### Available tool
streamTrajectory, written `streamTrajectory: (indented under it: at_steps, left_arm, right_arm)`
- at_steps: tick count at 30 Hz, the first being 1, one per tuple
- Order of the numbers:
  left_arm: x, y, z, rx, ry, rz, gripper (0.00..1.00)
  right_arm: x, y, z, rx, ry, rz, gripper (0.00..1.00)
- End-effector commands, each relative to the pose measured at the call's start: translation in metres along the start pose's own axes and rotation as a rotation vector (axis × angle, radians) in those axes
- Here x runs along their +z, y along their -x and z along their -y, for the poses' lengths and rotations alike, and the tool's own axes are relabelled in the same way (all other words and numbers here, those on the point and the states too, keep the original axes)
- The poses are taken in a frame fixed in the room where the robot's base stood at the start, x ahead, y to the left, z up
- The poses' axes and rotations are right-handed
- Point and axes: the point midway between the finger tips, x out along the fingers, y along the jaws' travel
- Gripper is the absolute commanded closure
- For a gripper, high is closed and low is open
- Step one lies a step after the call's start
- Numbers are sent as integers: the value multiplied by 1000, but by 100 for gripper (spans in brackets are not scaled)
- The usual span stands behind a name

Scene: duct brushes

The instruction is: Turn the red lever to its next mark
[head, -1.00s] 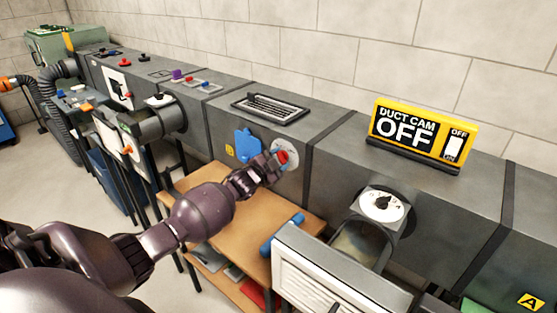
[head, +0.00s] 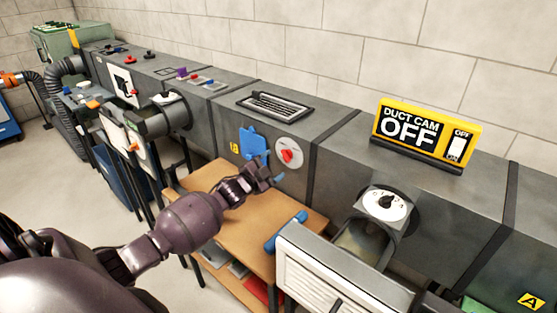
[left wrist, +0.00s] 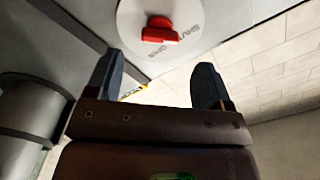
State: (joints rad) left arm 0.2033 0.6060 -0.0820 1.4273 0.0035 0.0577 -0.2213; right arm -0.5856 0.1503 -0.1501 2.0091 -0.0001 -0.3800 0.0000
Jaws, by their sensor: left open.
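The red lever (head: 288,156) sits on a round pale dial plate (head: 281,147) on the side of the grey duct, right of a blue patch. In the left wrist view the red lever (left wrist: 160,31) lies on the pale plate (left wrist: 197,48), whose lettering is partly readable as "SHUT" and "OPEN". My left gripper (head: 267,171) is open and empty, below and to the left of the lever in the head view. In the left wrist view its two dark fingertips (left wrist: 156,75) are apart, with the lever beyond them and not touched. My right gripper is not in view.
A wooden table (head: 235,232) with a blue cylinder (head: 285,231) on it stands below the dial. A white louvred panel (head: 322,270) and a second dial (head: 386,203) are to the right. A yellow "DUCT CAM OFF" sign (head: 424,133) stands on the duct.

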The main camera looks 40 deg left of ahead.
Motion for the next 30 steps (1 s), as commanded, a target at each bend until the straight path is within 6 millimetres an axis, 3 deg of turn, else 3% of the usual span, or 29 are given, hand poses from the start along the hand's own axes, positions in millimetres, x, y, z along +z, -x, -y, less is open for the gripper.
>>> streamTrajectory:
  at_steps: [6, 12, 30]
  left_arm:
    - [0, 33, 1, -1, 1, 0, 26]
    - [0, 48, 0, 0, 1, 0, 26]
    - [0, 51, 0, 0, 1, 0, 26]
  right_arm:
    - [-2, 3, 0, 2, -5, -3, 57]
    - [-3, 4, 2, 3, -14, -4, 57]
    - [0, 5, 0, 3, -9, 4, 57]
